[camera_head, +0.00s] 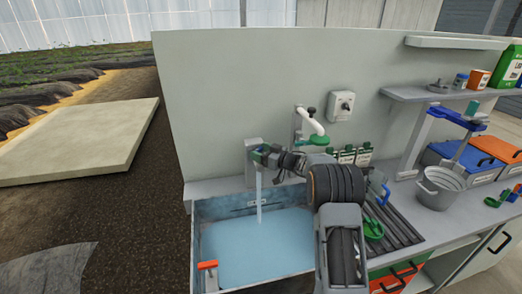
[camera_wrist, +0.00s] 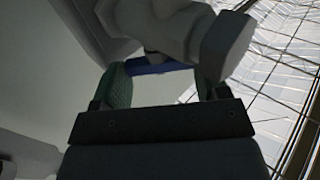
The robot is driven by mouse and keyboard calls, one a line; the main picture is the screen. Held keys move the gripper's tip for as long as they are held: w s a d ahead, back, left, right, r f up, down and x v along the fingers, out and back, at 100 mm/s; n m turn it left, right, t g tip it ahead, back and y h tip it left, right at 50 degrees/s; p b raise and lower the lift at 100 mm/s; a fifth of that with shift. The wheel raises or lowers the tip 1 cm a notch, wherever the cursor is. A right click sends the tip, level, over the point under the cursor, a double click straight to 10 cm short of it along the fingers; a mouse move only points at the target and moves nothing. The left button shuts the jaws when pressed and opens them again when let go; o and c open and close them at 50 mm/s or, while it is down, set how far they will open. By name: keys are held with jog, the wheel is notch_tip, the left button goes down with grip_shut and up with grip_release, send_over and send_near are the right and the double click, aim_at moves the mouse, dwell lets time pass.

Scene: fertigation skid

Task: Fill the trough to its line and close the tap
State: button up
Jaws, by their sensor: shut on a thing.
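The grey trough (camera_head: 222,208) stands in the bench at the lower middle of the head view and holds a broad pool of pale blue water (camera_head: 255,250). A stream of water (camera_head: 258,195) falls into it from the tap. A small white label shows at the trough's back wall; its line is too small to read against the water. My gripper (camera_head: 265,153) reaches the tap from the right and hides much of it. In the wrist view my gripper (camera_wrist: 165,78) has its green pads on both sides of a blue tap lever (camera_wrist: 153,68), below a pale tap body (camera_wrist: 185,28).
An orange-topped fitting (camera_head: 207,265) sits at the trough's front left. A metal bucket (camera_head: 438,188) and blue and orange crates stand at right.

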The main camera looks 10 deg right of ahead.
dwell(0.4)
jog(key=o, duration=0.9)
jog(key=shift+o, duration=0.2)
jog(key=shift+d, duration=0.1)
jog(key=b+v, duration=0.3)
jog(key=v, duration=1)
jog(key=shift+s+d, duration=0.25)
jog(key=shift+r, duration=0.1)
